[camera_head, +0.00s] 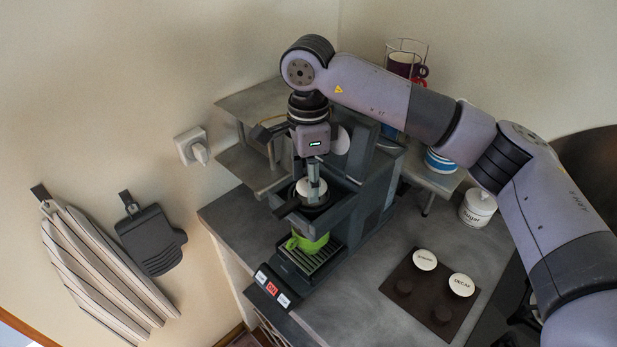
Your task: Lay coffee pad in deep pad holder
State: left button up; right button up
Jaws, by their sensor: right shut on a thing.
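My right gripper (313,186) points straight down over the front of the dark coffee machine (368,200). It is shut on a white coffee pad (303,189), whose pale edge shows beside the fingers. The black round pad holder (316,210) sits in the machine's front, directly under and around the pad. I cannot tell whether the pad touches the holder's bottom, as the fingers hide part of both. A green cup (308,243) stands below the holder on the drip tray (311,261). My left gripper is out of view.
A dark board (405,308) with two white labelled pads, one marked DECAF (461,285), and two dark round spots lies at right. A sugar jar (478,208) stands behind it. Shelves with cups flank the machine. Labelled buttons (271,287) sit at the front.

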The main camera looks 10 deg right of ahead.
jog(key=o, duration=0.8)
jog(key=shift+r, duration=0.15)
jog(key=shift+r+p, duration=1.3)
jog(key=shift+r, duration=1.6)
jog(key=shift+f, duration=0.1)
